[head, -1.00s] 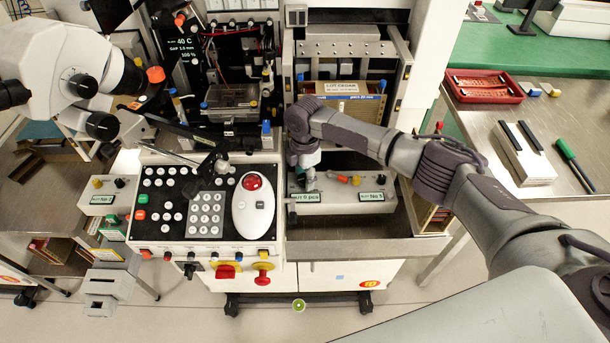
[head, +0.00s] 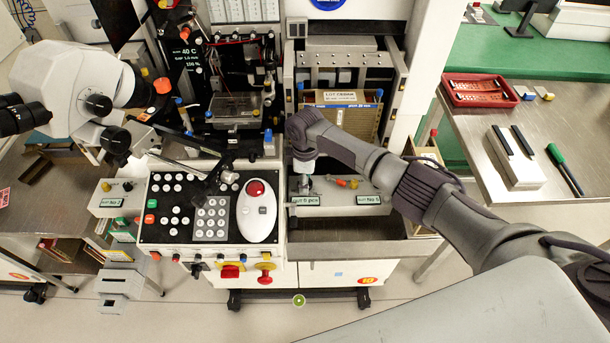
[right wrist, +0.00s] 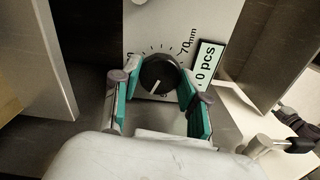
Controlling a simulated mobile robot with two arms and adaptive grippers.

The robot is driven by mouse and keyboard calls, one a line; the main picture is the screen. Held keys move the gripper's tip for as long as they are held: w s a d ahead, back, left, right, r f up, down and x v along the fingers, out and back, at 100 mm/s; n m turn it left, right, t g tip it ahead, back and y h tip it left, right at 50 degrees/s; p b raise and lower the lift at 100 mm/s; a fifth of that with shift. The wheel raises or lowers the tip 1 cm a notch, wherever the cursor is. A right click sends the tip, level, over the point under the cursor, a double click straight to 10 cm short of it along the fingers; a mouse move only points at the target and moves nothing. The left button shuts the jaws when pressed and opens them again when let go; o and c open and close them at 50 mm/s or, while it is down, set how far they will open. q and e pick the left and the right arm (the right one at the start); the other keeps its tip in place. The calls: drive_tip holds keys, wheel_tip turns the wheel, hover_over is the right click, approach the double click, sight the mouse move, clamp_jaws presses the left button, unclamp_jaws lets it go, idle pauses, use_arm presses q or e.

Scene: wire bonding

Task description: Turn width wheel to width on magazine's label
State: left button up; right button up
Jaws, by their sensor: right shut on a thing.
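The width wheel (right wrist: 157,74) is a round black knob with a white pointer line, on a light panel with a tick scale marked 70 mm, in the right wrist view. The pointer slants toward the lower left of the picture. My right gripper (right wrist: 158,88) has its teal-padded fingers on both sides of the knob and is shut on it. In the head view the gripper (head: 303,182) hides the wheel. The gold-brown magazine (head: 361,118) stands in the machine behind my right arm; its label (head: 340,97) has print too small to read for certain. My left gripper is not in view.
A black keypad panel (head: 168,236) with a white mouse-like controller (head: 257,212) lies left of the wheel's unit. A microscope (head: 75,85) stands at the upper left. A red tray (head: 480,90) and a white block (head: 516,160) are on the right bench.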

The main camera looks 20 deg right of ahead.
drive_tip(key=m+p, duration=0.2)
drive_tip(key=m, duration=0.2)
drive_tip(key=shift+r+m, duration=0.1)
drive_tip(key=shift+m, duration=0.3)
drive_tip(key=m+p, duration=0.2)
drive_tip(key=m, duration=0.1)
drive_tip(key=shift+m, duration=0.3)
drive_tip(key=m+p, duration=0.1)
drive_tip(key=m, duration=0.2)
drive_tip(key=shift+m, duration=0.3)
drive_tip(key=m+p, duration=0.1)
drive_tip(key=m, duration=0.3)
drive_tip(key=shift+m, duration=0.3)
drive_tip(key=o, duration=1.1)
drive_tip(key=shift+o, duration=0.2)
wheel_tip(320, 180, up, 12)
